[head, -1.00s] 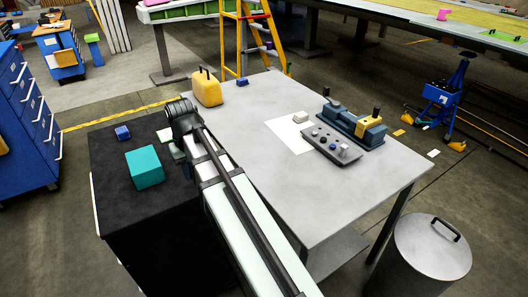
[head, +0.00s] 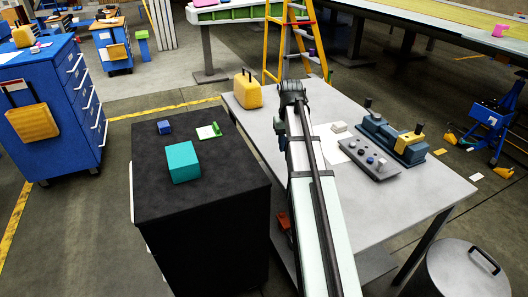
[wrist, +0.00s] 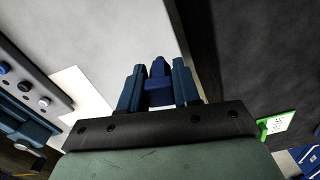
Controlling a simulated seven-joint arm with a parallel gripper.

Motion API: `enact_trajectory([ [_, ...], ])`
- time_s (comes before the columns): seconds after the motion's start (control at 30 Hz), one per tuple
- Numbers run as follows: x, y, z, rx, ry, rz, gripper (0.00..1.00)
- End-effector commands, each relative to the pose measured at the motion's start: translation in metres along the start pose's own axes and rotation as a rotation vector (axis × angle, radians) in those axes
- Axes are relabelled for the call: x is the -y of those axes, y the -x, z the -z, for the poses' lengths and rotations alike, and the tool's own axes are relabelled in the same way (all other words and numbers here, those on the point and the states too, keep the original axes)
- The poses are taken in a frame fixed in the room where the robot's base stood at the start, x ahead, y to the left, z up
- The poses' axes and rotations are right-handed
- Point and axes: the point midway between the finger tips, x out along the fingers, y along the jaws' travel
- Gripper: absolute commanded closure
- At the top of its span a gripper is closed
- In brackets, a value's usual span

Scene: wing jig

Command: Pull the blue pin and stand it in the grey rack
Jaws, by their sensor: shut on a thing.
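My gripper (wrist: 158,92) points over the back left part of the grey table, with its fingers shut on a small blue piece (wrist: 158,70). Its lower end is out of sight, and I cannot tell for certain that it is the blue pin. In the head view my gripper (head: 292,92) is seen from behind and hides the piece. The grey rack (head: 384,174) lies on the table to the right, with several round dark, blue and pale spots on top. It also shows at the left of the wrist view (wrist: 38,75), apart from my gripper.
A dark blue jig with a yellow clamp (head: 409,146) stands behind the rack. A yellow can (head: 247,93) stands at the back left corner. The black cabinet (head: 235,185) holds a teal box (head: 183,162) and a blue block (head: 165,127).

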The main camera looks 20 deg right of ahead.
Motion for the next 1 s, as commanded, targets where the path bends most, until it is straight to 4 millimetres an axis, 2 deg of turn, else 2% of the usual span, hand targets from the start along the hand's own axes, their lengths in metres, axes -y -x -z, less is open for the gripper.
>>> enact_trajectory([
  [0.03, -0.019, 0.001, 0.006, 0.0, -0.018, 0.0, 0.99],
  [0.47, -0.165, 0.001, 0.017, 0.0, -0.135, 0.0, 0.99],
  [0.73, -0.261, 0.0, 0.007, 0.0, -0.209, 0.0, 0.99],
  [1.0, -0.35, -0.001, -0.015, 0.0, -0.276, 0.0, 0.99],
])
